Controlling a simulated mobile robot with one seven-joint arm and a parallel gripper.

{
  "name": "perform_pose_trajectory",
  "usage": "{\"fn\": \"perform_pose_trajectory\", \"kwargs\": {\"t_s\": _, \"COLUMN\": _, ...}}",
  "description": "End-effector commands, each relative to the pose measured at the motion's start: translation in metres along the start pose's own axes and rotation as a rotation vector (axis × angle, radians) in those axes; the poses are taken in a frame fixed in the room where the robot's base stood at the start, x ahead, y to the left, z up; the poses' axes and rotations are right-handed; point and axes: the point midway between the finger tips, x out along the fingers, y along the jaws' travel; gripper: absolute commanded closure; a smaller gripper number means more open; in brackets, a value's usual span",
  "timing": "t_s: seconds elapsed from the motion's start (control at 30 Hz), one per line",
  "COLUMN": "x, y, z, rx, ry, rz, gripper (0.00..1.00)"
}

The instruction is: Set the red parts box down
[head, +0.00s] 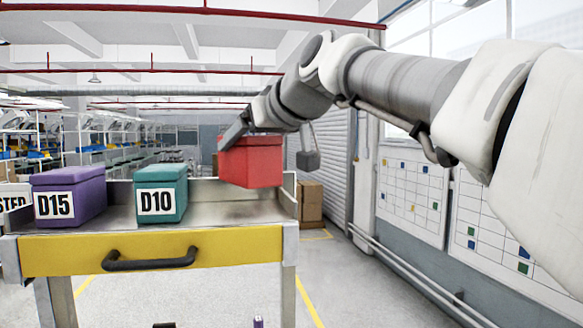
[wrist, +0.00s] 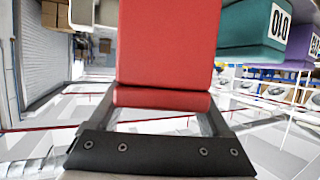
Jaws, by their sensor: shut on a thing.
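The red parts box (head: 251,162) is in my gripper (head: 238,134), held over the right end of a metal cart top (head: 120,217). In the head view its underside looks a little above the cart top, slightly tilted; the exact gap is hard to tell. In the wrist view the red box (wrist: 167,45) fills the middle, between the two fingers of my gripper (wrist: 160,112). My gripper is shut on it. The fingers' far contact is partly hidden by the box.
A teal D10 box (head: 161,193) and a purple D15 box (head: 69,195) stand on the cart to the left. The cart has a yellow drawer front (head: 150,252) with a black handle. Cardboard boxes (head: 311,203) stand behind, on the floor. The bare cart top lies beneath the red box.

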Motion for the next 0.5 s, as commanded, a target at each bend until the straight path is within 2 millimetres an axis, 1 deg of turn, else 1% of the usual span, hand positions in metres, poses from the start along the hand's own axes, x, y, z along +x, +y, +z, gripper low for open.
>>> {"fn": "perform_pose_trajectory", "kwargs": {"t_s": 0.03, "x": 0.007, "y": 0.004, "z": 0.000, "rx": 0.003, "ry": 0.000, "rz": 0.000, "gripper": 0.95}}
{"fn": "perform_pose_trajectory", "kwargs": {"t_s": 0.1, "x": 0.013, "y": 0.008, "z": 0.002, "rx": 0.001, "ry": 0.001, "rz": 0.000, "gripper": 0.95}}
{"fn": "perform_pose_trajectory", "kwargs": {"t_s": 0.23, "x": 0.018, "y": 0.010, "z": 0.006, "rx": 0.001, "ry": 0.002, "rz": 0.000, "gripper": 0.95}}
{"fn": "perform_pose_trajectory", "kwargs": {"t_s": 0.5, "x": 0.030, "y": 0.010, "z": 0.036, "rx": 0.000, "ry": 0.001, "rz": 0.000, "gripper": 0.95}}
